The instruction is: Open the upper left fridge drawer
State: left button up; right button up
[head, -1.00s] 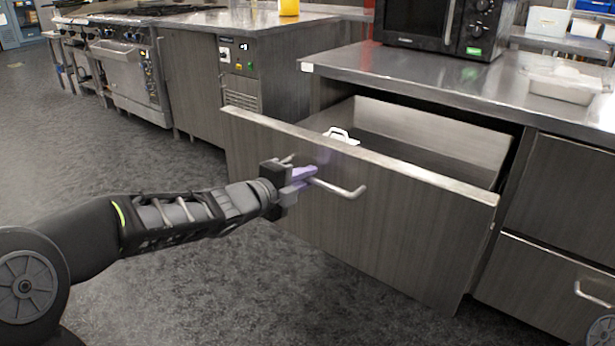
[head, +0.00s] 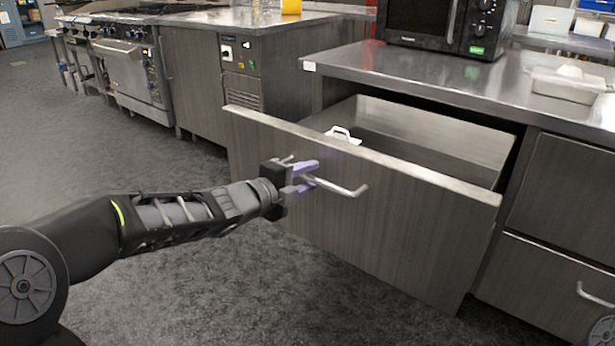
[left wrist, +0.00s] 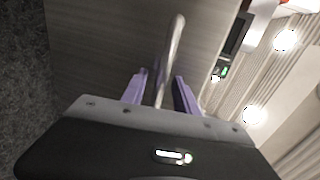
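The upper left fridge drawer (head: 345,225) is pulled well out from under the steel counter, and its inside shows behind the front panel. Its bar handle (head: 340,187) runs across the upper part of the front. My left gripper (head: 305,178) is at the left end of this handle. In the left wrist view, the handle (left wrist: 172,55) passes between the two purple fingers (left wrist: 160,90). The fingers stand apart with a gap on at least one side, and I cannot tell whether they touch the bar. My right gripper is not in view.
A white-handled item (head: 343,135) shows inside the drawer. A microwave (head: 440,25) and a white container (head: 568,82) stand on the counter (head: 440,78). Closed drawers (head: 565,195) are at the right. The grey floor (head: 130,180) at the left is clear.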

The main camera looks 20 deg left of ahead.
pick_arm(q)
jog(key=p+v, duration=0.2)
jog(key=v, duration=0.4)
jog(key=shift+s+r, duration=0.15)
jog(key=shift+s+a, duration=0.25)
jog(key=shift+s, duration=0.25)
